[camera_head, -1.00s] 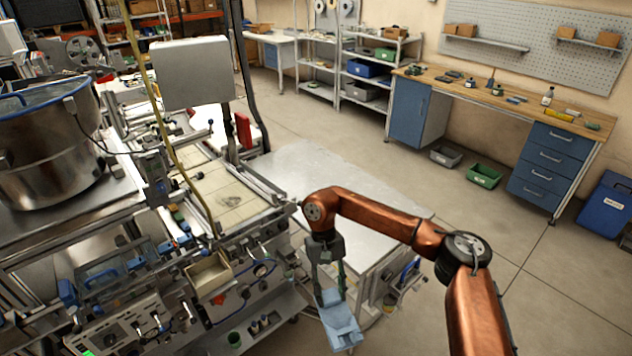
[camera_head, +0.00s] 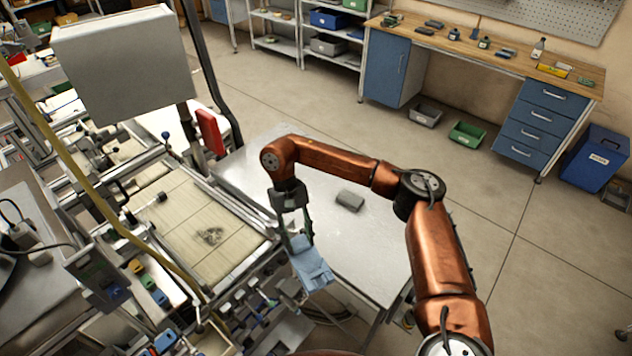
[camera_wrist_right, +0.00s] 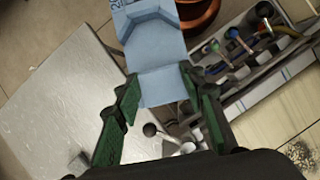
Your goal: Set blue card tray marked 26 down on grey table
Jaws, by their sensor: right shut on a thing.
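The blue card tray (camera_head: 313,266) is in my right gripper (camera_head: 300,238), which is shut on one end of it. In the head view the tray appears against the left near edge of the grey table (camera_head: 365,255), apparently held above it. In the right wrist view the tray (camera_wrist_right: 155,45) extends away between the green fingers of the gripper (camera_wrist_right: 160,82), with part of a printed mark at its far left corner. The table (camera_wrist_right: 60,95) lies left of the tray there. My left gripper is not in view.
A small grey block (camera_head: 349,200) lies on the table. A machine with a beige bed (camera_head: 205,225) adjoins the table on the left, with a grey box-shaped panel (camera_head: 125,65) above. Most of the tabletop right of the tray is clear. Open floor (camera_head: 500,230) lies to the right.

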